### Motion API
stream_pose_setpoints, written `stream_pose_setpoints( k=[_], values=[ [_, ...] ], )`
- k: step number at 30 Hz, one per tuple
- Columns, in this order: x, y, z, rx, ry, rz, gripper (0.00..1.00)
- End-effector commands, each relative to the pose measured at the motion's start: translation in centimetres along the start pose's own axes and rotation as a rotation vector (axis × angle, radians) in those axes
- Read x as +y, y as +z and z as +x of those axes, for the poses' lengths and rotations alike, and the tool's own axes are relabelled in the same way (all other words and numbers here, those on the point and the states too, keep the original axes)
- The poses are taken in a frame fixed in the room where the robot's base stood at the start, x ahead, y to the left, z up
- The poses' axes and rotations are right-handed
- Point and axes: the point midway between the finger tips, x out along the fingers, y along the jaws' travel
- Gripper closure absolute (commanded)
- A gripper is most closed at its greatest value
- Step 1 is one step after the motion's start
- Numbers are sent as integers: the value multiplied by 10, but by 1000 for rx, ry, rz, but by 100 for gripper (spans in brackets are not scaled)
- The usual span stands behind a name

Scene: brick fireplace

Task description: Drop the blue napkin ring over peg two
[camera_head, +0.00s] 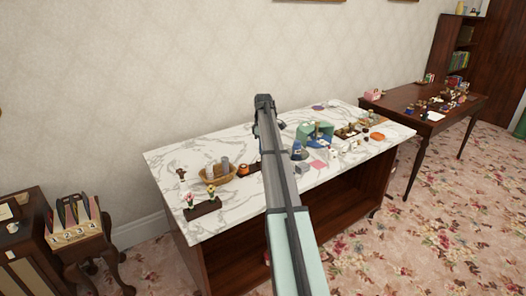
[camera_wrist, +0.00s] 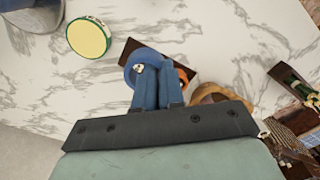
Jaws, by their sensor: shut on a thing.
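In the wrist view, my gripper (camera_wrist: 156,85) points down with its two blue fingers close together, shut on the blue napkin ring (camera_wrist: 143,54). The ring shows as a blue curve at the fingertips, with a small whitish spot inside it. A dark wooden board (camera_wrist: 128,48) lies beneath, partly covered by the ring and fingers; it also shows in the head view (camera_head: 251,167), beside my arm. An orange ring-like thing (camera_wrist: 184,76) is at the board's right part. I cannot tell the pegs apart or read any number.
A wicker basket (camera_head: 218,179) and a small flower stand (camera_head: 202,208) are left of the board on the marble table (camera_head: 165,160). A round yellow-topped, green-rimmed thing (camera_wrist: 88,38) lies near the board. Several small items crowd the right half.

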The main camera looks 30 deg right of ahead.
Motion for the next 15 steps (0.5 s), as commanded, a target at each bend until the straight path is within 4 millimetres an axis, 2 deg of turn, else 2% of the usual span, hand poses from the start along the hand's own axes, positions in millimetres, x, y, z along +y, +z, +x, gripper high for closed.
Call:
stream_pose_setpoints(
  k=[15],
  values=[
    [31, -12, -4, 3, 3, 753, 100]
  ],
)
